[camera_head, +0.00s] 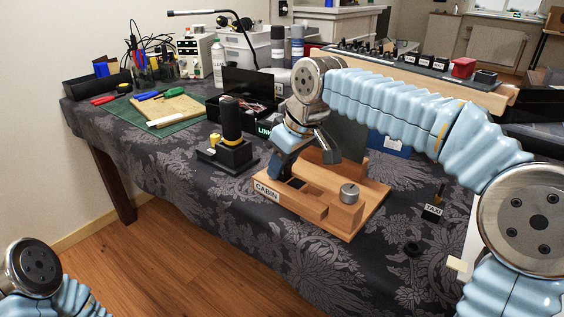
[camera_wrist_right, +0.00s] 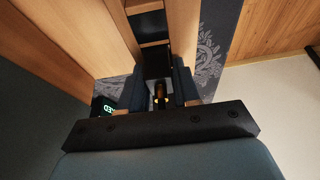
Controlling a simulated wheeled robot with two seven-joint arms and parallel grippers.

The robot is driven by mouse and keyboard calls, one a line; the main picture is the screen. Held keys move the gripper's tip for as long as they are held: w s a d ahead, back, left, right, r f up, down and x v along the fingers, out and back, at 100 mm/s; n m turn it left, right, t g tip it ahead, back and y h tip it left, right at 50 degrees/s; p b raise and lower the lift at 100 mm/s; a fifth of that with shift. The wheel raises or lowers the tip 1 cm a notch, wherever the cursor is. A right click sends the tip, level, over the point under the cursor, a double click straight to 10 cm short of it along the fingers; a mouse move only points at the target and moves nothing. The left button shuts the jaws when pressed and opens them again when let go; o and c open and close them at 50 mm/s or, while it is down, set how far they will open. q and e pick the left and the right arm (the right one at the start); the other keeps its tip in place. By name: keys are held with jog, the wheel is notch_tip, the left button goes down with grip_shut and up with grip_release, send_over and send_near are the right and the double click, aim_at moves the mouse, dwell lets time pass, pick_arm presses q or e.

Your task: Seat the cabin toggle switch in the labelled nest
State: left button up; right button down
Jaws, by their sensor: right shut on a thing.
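The wooden nest fixture (camera_head: 342,217) stands on the table with a CABIN label (camera_head: 267,191) on its front left. A dark opening (camera_head: 295,182) shows in its wood, below my right gripper. My right gripper (camera_head: 277,170) points down at the fixture's left side and is shut. In the right wrist view, the gripper (camera_wrist_right: 165,90) is shut on the toggle switch (camera_wrist_right: 160,92), of which a small brass and dark part shows between the fingers. Wood strips and dark openings (camera_wrist_right: 152,27) lie just beyond it. Contact between switch and nest cannot be told. My left gripper is out of view.
A metal knob (camera_head: 349,192) rises from the fixture's right side. A toggle with a TAXI label (camera_head: 433,211) and a small black ring (camera_head: 412,249) lie to the right. A black stand (camera_head: 229,150) is left of the fixture. The front cloth (camera_head: 330,280) is clear.

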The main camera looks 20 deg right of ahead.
jog(key=c, duration=0.7)
grip_release()
jog(key=shift+f, duration=0.1)
jog(key=shift+c, duration=0.2)
jog(key=p+v, duration=0.2)
jog(key=v, duration=1.2)
